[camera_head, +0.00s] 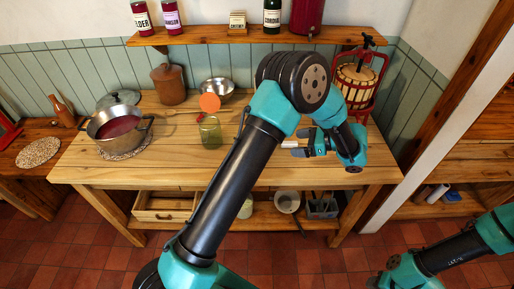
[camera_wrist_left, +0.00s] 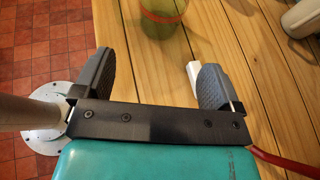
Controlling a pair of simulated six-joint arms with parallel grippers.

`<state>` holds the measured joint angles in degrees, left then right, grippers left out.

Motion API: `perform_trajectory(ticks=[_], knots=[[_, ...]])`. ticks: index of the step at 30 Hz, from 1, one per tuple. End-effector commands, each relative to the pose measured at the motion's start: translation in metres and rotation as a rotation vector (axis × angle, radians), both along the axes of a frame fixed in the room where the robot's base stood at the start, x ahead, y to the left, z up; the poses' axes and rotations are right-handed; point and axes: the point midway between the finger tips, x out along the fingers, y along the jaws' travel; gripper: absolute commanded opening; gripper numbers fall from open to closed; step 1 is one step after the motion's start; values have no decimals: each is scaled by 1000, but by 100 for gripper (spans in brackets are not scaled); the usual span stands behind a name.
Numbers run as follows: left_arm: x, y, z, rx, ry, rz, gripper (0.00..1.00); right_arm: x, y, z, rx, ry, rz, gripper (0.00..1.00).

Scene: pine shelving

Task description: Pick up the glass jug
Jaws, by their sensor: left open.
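The glass jug (camera_head: 210,133) is greenish and see-through and stands upright on the wooden worktable (camera_head: 78,168), left of my left gripper. In the left wrist view the glass jug (camera_wrist_left: 163,18) shows at the top edge, beyond the fingertips, with an orange-red band; its upper part is cut off. My left gripper (camera_head: 292,148) is open, low over the table, pointing left toward the jug with a gap between them. In the left wrist view the left gripper (camera_wrist_left: 155,72) has its fingers spread with nothing between them. My right arm shows at the lower right, its fingers out of frame.
A pot of red liquid (camera_head: 118,128), a brown crock (camera_head: 168,84) and a metal bowl (camera_head: 217,88) stand on the table. An orange disc (camera_head: 209,102) shows just behind the jug. A fruit press (camera_head: 357,82) stands at the back right. Bare wood lies in front of the jug.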

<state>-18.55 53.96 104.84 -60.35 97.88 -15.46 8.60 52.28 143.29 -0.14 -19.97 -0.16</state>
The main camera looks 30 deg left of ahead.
Motion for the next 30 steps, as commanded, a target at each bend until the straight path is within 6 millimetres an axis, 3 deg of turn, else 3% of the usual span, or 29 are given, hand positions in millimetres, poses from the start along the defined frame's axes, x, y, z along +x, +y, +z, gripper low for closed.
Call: perform_trajectory(ticks=[16, 30], knots=[[-18, 82, -34, -1, -1, 1, 90, 0, 0, 0, 0, 0, 0, 43], [-20, 90, -38, -1, -1, -1, 90, 0, 0, 0, 0, 0, 0, 43]])
